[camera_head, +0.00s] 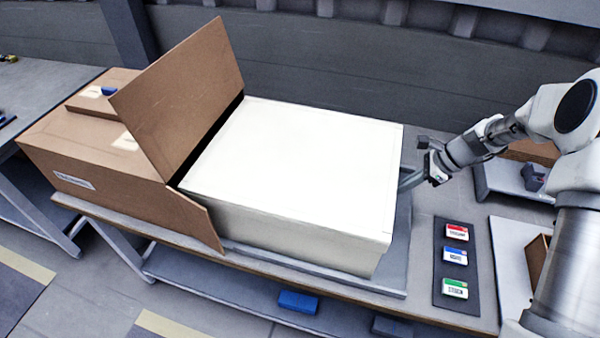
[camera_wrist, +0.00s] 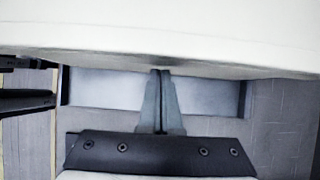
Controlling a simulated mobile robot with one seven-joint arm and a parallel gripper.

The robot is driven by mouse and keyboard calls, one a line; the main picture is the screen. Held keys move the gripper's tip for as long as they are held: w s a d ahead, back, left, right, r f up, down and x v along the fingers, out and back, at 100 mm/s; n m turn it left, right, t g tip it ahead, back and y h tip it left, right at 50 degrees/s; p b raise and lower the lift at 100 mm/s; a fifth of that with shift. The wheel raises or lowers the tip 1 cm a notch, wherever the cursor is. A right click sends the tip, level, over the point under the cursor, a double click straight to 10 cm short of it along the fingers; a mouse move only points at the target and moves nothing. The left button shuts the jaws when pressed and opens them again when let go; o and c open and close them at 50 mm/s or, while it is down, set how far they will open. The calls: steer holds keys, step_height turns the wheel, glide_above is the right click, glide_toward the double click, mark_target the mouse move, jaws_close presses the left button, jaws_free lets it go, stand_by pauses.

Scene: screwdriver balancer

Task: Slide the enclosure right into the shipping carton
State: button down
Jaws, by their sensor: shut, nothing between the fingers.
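The enclosure (camera_head: 295,165) is a large white box lying flat on a grey board (camera_head: 396,270). Its left end is at the open mouth of the brown shipping carton (camera_head: 95,160); the raised flap hides how far in it reaches. My gripper (camera_head: 406,184) is at the enclosure's right end, fingers pointing left at that face. In the wrist view my gripper (camera_wrist: 161,72) has its two fingers together, with nothing between them, tips at the edge of the white enclosure (camera_wrist: 160,35). I cannot tell whether they touch it.
One carton flap (camera_head: 180,95) stands up at the back, and another (camera_head: 195,215) angles out at the front. A dark mat (camera_head: 454,302) with red, blue and green labels lies right of the enclosure. Trays (camera_head: 515,180) stand farther right, near my arm.

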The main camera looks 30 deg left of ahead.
steer(key=shift+s+a+p, duration=0.2)
steer(key=shift+s+a, duration=0.3)
steer(key=shift+a, duration=1.8)
steer(key=shift+s+a+p, duration=0.15)
steer(key=shift+s+a, duration=0.3)
steer(key=shift+a, duration=1.9)
steer(key=shift+s+a+p, duration=0.2)
steer(key=shift+s+a, duration=0.3)
steer(key=shift+a, duration=1.8)
steer(key=shift+s+a+p, duration=0.4)
steer(key=shift+s+a, duration=0.3)
steer(key=shift+a, duration=2.7)
steer(key=shift+s+a+p, duration=0.35)
steer(key=shift+s+a, duration=0.35)
steer(key=shift+a, duration=2.75)
steer(key=shift+s+a+p, duration=0.4)
steer(key=shift+s+a, duration=0.3)
steer(key=shift+a, duration=2.7)
steer(key=shift+a+r, duration=0.1)
